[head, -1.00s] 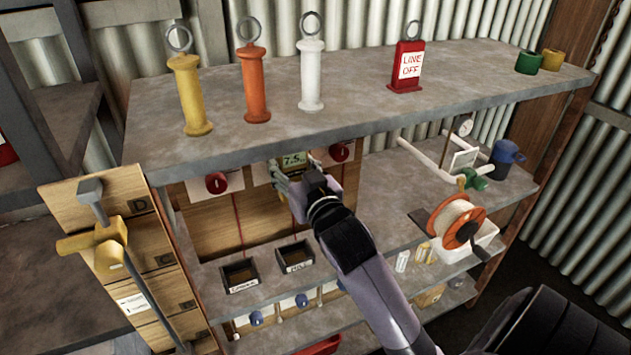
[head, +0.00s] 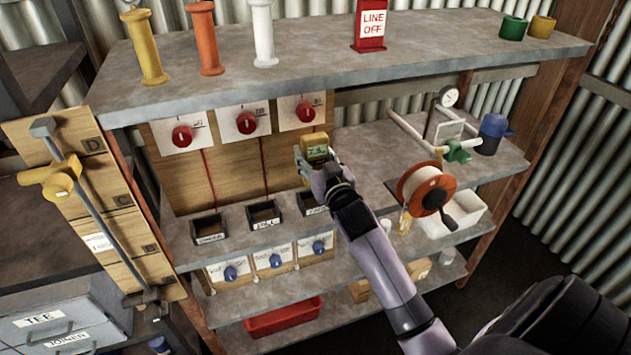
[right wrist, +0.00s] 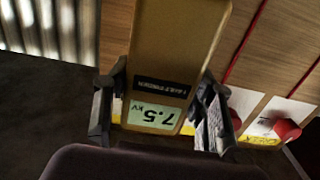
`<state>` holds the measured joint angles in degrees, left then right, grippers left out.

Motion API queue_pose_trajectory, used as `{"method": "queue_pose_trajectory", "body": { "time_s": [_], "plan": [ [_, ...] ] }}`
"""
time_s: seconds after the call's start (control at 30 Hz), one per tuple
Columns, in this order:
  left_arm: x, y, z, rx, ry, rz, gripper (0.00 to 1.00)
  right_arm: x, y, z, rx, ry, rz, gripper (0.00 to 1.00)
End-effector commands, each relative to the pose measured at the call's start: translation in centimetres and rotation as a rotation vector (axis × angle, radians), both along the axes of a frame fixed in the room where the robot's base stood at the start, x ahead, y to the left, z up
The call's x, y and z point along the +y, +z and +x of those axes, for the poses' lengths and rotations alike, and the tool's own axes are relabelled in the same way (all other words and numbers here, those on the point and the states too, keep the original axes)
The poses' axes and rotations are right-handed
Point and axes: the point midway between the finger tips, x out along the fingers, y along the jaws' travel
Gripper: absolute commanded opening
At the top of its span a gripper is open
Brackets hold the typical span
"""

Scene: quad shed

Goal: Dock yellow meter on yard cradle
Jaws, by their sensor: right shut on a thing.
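The yellow meter (head: 317,146) is in my right gripper (head: 312,164), held in the air near the right edge of the wooden board. In the right wrist view, the meter (right wrist: 178,45) sits between both fingers (right wrist: 160,112), its screen reading 7.5 kV upside down. Three dark open-topped cradles stand in a row below the board: left (head: 207,229), middle (head: 263,214) and right (head: 310,202). The right one is partly hidden by my gripper and arm. I cannot read which label says yard. My left gripper is not in view.
Three red knobs (head: 247,123) are on the board above the cradles, with red lines running down. An orange cable reel (head: 427,190) and a white pipe frame (head: 420,135) stand to the right. The upper shelf (head: 330,65) overhangs the board.

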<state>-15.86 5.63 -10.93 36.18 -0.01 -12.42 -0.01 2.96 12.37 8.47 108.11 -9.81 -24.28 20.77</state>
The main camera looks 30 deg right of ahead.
Motion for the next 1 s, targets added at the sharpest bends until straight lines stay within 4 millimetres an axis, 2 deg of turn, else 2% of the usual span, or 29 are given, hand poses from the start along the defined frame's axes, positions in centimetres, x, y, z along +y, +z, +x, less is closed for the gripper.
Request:
{"method": "queue_pose_trajectory", "body": {
  "time_s": [0.03,0.1,0.3,0.53,0.8,0.97,1.0],
  "plan": [
    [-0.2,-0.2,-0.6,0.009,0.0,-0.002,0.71,0.0,-1.2,0.0,0.001,-0.001,0.002,0.17],
    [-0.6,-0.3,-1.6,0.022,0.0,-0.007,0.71,0.0,-2.2,0.0,-0.001,0.0,0.001,0.17],
    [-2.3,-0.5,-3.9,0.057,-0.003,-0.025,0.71,0.0,-3.9,0.0,-0.001,0.0,0.001,0.17],
    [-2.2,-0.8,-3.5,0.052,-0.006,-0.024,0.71,0.0,-7.2,0.0,-0.001,0.0,0.002,0.17],
    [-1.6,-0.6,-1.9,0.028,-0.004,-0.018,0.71,0.0,-7.6,0.0,-0.003,0.0,0.0,0.17],
    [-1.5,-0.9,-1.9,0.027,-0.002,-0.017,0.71,0.0,-7.9,0.0,-0.003,0.0,0.0,0.17],
    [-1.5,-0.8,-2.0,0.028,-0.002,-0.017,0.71,0.0,-8.0,0.0,-0.001,0.0,0.001,0.52]
  ]
}}
